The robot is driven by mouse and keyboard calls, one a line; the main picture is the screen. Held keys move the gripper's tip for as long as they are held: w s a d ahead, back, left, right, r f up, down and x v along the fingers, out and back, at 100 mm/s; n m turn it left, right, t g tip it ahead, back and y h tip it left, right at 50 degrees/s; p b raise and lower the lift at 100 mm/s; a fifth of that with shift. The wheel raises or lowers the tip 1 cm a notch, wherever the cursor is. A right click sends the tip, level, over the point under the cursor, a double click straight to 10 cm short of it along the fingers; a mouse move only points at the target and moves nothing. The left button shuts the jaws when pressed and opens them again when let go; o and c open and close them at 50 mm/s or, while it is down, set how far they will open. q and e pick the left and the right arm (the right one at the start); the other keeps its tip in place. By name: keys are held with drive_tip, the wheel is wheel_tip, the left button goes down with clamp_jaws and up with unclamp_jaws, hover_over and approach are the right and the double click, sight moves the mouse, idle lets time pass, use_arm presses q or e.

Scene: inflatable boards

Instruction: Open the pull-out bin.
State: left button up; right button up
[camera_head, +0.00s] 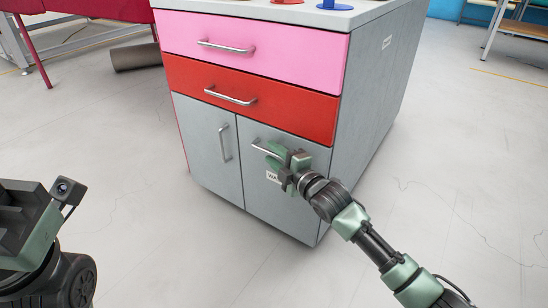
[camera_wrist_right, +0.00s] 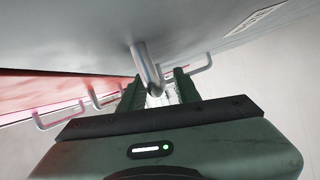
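The grey lower-right front of the cabinet, the pull-out bin (camera_head: 262,205), is closed and flush, with a partly hidden white label. Its bar handle (camera_head: 265,148) runs sideways near its top edge; it also shows in the right wrist view (camera_wrist_right: 146,64). My right gripper (camera_head: 275,155) is at this handle. In the right wrist view its two green fingers (camera_wrist_right: 161,92) stand apart, with the bar between them and a gap beside it. My left arm (camera_head: 40,240) is at the lower left in the head view; its fingertips cannot be made out.
Above are a pink drawer (camera_head: 255,45) and a red drawer (camera_head: 270,105), both closed. To the left is a closed grey door (camera_head: 207,140) with an upright handle. The floor (camera_head: 150,250) in front is clear. A dark cylinder (camera_head: 135,55) lies behind at left.

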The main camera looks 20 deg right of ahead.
clamp_jaws()
idle(1.4)
